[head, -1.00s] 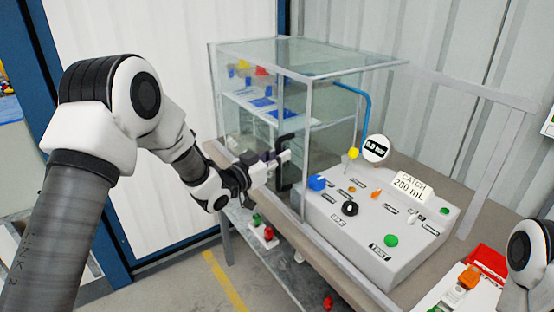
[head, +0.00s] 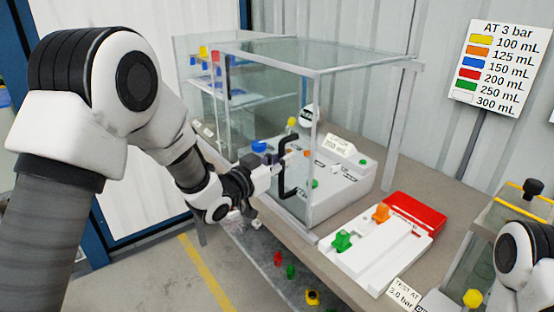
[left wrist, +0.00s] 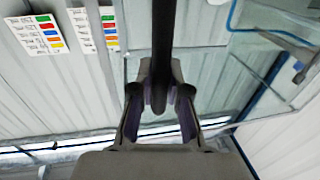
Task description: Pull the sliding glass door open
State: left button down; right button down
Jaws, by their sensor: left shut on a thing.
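The sliding glass door (head: 265,118) is a clear pane in a pale frame on the front of the glass enclosure. Its black upright handle (head: 288,178) stands out in front of the glass. My left gripper (head: 282,163) is shut on the handle. In the left wrist view the dark handle bar (left wrist: 161,40) runs between the fingers of the left gripper (left wrist: 160,104). The glass now stands in front of the grey control box (head: 325,185). Part of my right arm shows at the right edge, but its gripper is out of view.
Shelves with coloured parts (head: 210,84) stand at the left. A white tray (head: 372,262) with green and orange pieces and a red box (head: 414,213) sit on the bench, right of the enclosure. A yellow-edged clear tank (head: 480,240) is farther right. A volume chart (head: 502,68) hangs behind.

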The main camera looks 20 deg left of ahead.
pick_arm(q)
jog(key=shift+s+d, duration=0.5)
jog(key=shift+d, duration=0.15)
jog(key=c, duration=1.1)
grip_release()
jog(key=shift+c, duration=0.2)
jog(key=v, duration=1.2)
